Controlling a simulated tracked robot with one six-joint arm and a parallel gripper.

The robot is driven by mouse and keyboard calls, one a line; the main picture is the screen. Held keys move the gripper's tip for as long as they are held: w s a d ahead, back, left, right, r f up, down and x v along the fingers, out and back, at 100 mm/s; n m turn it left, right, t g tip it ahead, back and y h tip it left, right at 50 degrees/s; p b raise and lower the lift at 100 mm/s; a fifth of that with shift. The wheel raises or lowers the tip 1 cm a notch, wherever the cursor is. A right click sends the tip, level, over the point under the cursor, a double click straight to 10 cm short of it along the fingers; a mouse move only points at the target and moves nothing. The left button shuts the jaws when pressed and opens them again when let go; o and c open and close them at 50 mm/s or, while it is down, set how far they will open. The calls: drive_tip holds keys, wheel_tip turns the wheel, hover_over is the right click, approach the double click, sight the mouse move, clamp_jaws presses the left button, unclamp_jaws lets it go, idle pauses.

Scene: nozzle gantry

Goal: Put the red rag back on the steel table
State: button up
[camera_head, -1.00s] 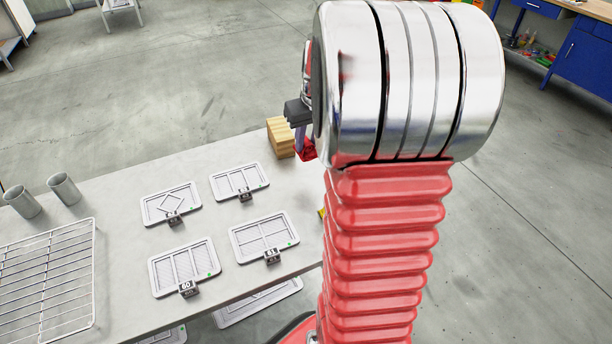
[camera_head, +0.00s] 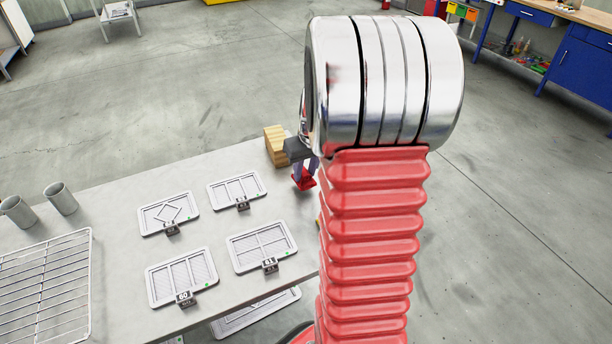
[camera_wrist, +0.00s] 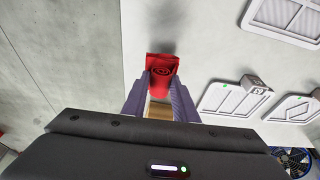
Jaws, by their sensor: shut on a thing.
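The red rag (camera_head: 304,182) is a small rolled bundle held at the tips of my gripper (camera_head: 306,168). In the wrist view the rag (camera_wrist: 162,68) sits between the two purple fingers of my gripper (camera_wrist: 160,84), which are shut on it. The steel table (camera_head: 105,210) is a light grey top at the lower left in the head view. The rag appears over the right end of the table (camera_wrist: 215,45), with a soft shadow beside it on the top. I cannot tell whether it touches the surface.
A wooden block (camera_head: 275,146) stands at the table's far right corner, close to my gripper. Several framed filter panels (camera_head: 262,246) with number tags lie on the table. A wire rack (camera_head: 45,290) and two grey cups (camera_head: 61,195) are at the left. Beyond is open concrete floor.

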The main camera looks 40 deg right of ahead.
drive_tip(key=shift+f, duration=1.1)
drive_tip(key=o, duration=1.1)
drive_tip(key=shift+f, duration=0.1)
drive_tip(key=shift+o, duration=0.2)
drive_tip(key=d+v, duration=0.1)
drive_tip(key=v, duration=1.1)
drive_tip(key=shift+a, duration=0.45)
